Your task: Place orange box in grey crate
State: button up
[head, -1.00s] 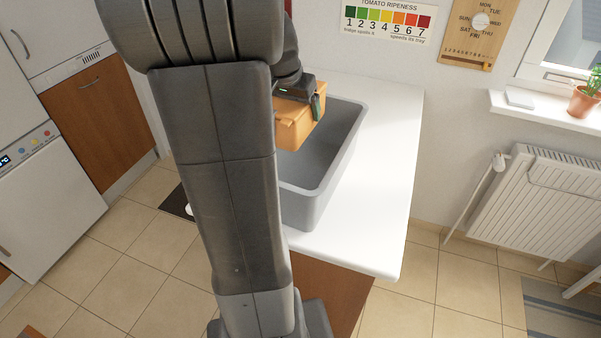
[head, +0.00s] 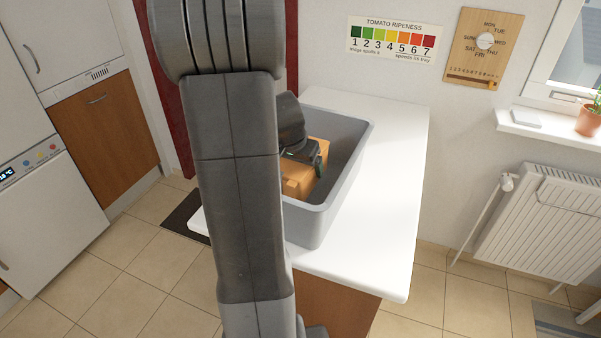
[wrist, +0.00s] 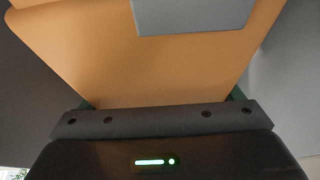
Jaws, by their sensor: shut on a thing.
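The orange box (head: 309,172) is inside the grey crate (head: 328,222), below the level of its rim. I cannot tell whether it touches the crate floor. My gripper (head: 304,158) is shut on the box from above. In the wrist view the orange box (wrist: 150,55) fills the space in front of my gripper (wrist: 165,108), with a grey patch on its surface. My arm hides the left part of the crate and some of the box.
The crate stands on a white countertop (head: 385,200), with bare counter to its right. A wall with a ripeness chart (head: 391,38) is behind. A radiator (head: 535,225) stands at the right over a tiled floor.

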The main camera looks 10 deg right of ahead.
jog(key=shift+f, duration=1.25)
jog(key=shift+f, duration=0.2)
jog(key=o, duration=0.9)
jog(key=shift+r, duration=0.1)
jog(key=shift+o, duration=0.2)
jog(key=shift+r, duration=0.5)
jog(key=v, duration=1.1)
jog(key=shift+s+a, duration=0.1)
jog(key=shift+s, duration=0.1)
